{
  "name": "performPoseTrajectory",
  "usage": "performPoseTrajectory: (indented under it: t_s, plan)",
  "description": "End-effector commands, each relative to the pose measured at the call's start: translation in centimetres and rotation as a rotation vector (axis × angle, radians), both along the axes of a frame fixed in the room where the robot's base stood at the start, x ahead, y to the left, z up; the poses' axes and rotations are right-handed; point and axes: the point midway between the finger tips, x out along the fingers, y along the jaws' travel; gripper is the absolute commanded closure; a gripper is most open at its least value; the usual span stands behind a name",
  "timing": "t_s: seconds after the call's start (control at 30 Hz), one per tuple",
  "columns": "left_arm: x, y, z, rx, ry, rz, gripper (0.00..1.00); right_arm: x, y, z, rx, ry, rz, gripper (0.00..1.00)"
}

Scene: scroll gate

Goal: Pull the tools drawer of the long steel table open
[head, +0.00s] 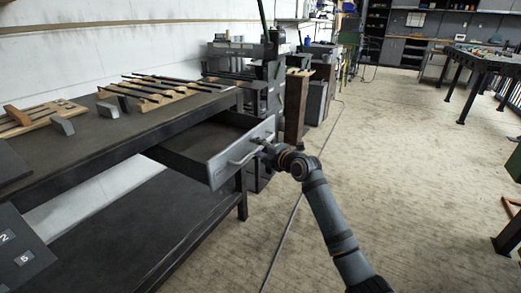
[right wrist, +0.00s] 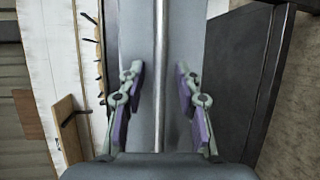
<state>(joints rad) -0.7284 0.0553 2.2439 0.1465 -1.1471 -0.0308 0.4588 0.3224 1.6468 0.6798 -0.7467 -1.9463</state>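The long steel table (head: 150,127) runs along the wall at left in the head view. Its drawer (head: 222,168) stands out from under the top, with its dark inside showing. A light bar handle (head: 243,155) is on the drawer's grey front. My right gripper (head: 261,147) is at the handle's far end. In the right wrist view, the handle bar (right wrist: 161,60) runs between the two fingers of my right gripper (right wrist: 160,75). The fingers are apart, with a visible gap on each side of the bar. My left gripper is not in view.
Wooden racks (head: 160,92) and metal blocks lie on the tabletop. A dark panel (head: 22,255) with numbers is at lower left. A cable (head: 285,232) lies on the floor. Machines stand beyond the table. The floor right of the drawer is mostly clear.

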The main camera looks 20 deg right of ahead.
Motion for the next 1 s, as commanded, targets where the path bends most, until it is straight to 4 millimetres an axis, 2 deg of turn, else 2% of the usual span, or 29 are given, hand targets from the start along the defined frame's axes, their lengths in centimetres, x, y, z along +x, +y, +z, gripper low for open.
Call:
performPoseTrajectory:
  t_s: [0.17,0.33,0.5,0.7,1.0]
  plan:
    - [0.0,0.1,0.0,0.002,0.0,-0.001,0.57,-2.3,-0.7,0.3,-0.009,0.001,0.0,0.66]
    - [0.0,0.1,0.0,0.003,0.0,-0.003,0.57,-6.6,-1.9,1.1,-0.015,0.002,0.0,0.66]
    - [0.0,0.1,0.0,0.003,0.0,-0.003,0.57,-9.5,-2.6,1.6,-0.011,0.003,0.0,0.66]
    - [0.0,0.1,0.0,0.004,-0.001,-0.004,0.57,-11.0,-3.1,2.0,-0.006,0.001,-0.001,0.66]
    - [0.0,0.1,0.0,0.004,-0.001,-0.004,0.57,-11.4,-3.0,2.1,0.0,0.0,0.002,0.66]
